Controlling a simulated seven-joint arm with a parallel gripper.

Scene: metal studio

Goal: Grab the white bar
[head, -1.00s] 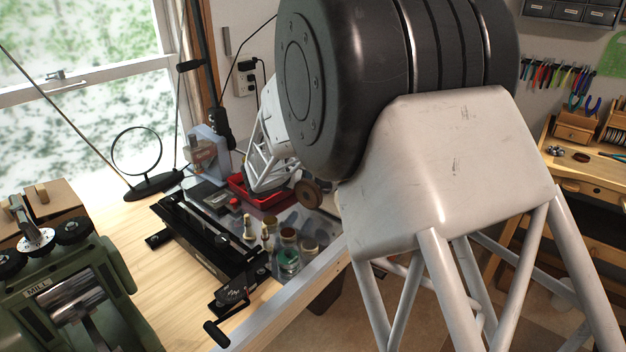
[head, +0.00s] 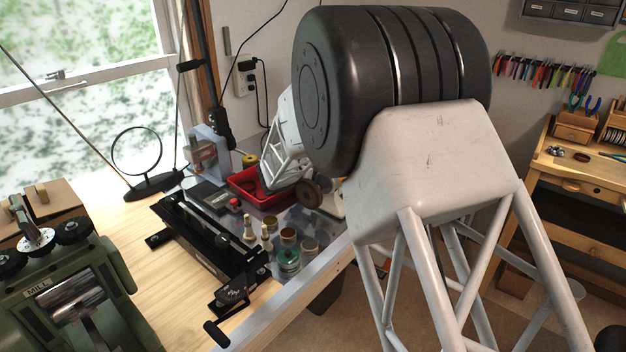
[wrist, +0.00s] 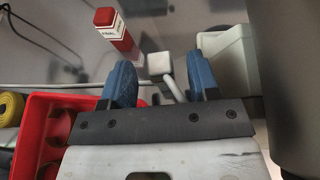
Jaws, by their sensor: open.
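In the wrist view my gripper (wrist: 159,84) shows as two blue fingers, spread apart with a gap between them. A small white block (wrist: 160,64) shows in that gap, beyond the fingers, with a pale strip running down from it. It may be the white bar, but I cannot tell for sure. Neither finger visibly holds it. In the head view my arm hides the gripper, and I cannot make out the white bar there.
A red-and-white box (wrist: 116,32) stands beyond the left finger. A red tray (wrist: 32,138) and yellow roll (wrist: 10,108) lie at left, a pale container (wrist: 231,62) at right. In the head view, jars (head: 288,258) and a black rail tool (head: 205,235) occupy the bench.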

